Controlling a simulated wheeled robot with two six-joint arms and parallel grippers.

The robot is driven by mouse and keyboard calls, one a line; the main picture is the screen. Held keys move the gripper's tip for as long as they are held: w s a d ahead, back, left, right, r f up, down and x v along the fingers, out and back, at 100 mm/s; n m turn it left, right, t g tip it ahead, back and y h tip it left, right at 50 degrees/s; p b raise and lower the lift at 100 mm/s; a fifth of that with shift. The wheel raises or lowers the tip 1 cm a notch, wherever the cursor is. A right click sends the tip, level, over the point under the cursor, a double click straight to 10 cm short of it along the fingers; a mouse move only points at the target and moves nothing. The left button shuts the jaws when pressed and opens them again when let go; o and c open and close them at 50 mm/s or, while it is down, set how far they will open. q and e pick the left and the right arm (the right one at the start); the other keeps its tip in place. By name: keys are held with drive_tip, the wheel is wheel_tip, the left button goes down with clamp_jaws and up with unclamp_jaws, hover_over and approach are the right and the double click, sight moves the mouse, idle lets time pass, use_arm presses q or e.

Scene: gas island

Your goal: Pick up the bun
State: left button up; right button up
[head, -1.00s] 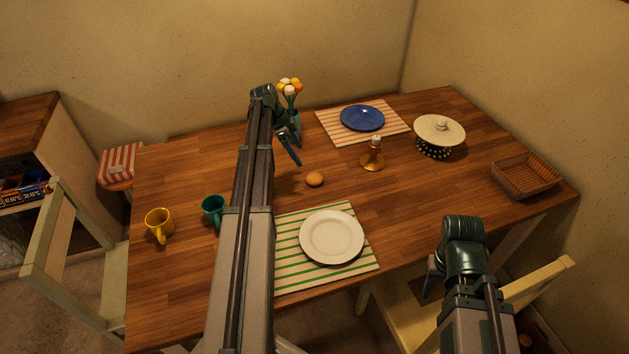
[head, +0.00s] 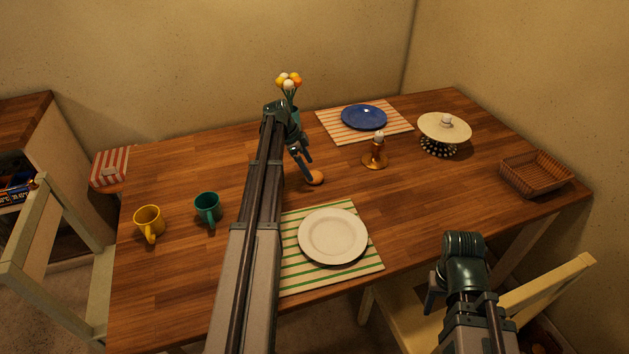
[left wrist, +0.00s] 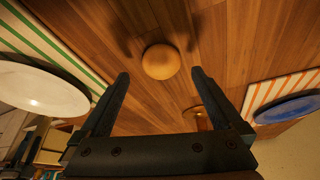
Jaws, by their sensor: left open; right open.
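The bun (head: 316,178) is a small round golden-brown roll lying on the wooden table (head: 400,205), behind the white plate. In the left wrist view the bun (left wrist: 161,62) lies just beyond the fingertips, roughly centred between them. My left gripper (head: 306,168) is open and empty, close to the bun and above the table; in the head view a finger overlaps the bun's left edge. Both open fingers also show in the left wrist view (left wrist: 160,75). My right gripper (head: 432,290) is by the table's front edge at the lower right, partly hidden by its own wrist.
A white plate (head: 333,237) on a green-striped mat (head: 363,265) stands in front of the bun. A candle holder (head: 375,160) is to its right. Flowers in a vase (head: 289,85) stand behind my left arm. Green (head: 208,208) and yellow (head: 149,222) mugs are at left.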

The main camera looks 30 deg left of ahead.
sight(313, 173)
use_arm(q)
drive_tip(key=b+x, duration=0.3)
drive_tip(key=x, duration=0.1)
drive_tip(key=shift+w+a+f, duration=0.1)
drive_tip(key=shift+f, duration=0.1)
drive_tip(key=shift+r, duration=0.1)
drive_tip(key=c, duration=1.3)
drive_tip(key=shift+r, duration=0.1)
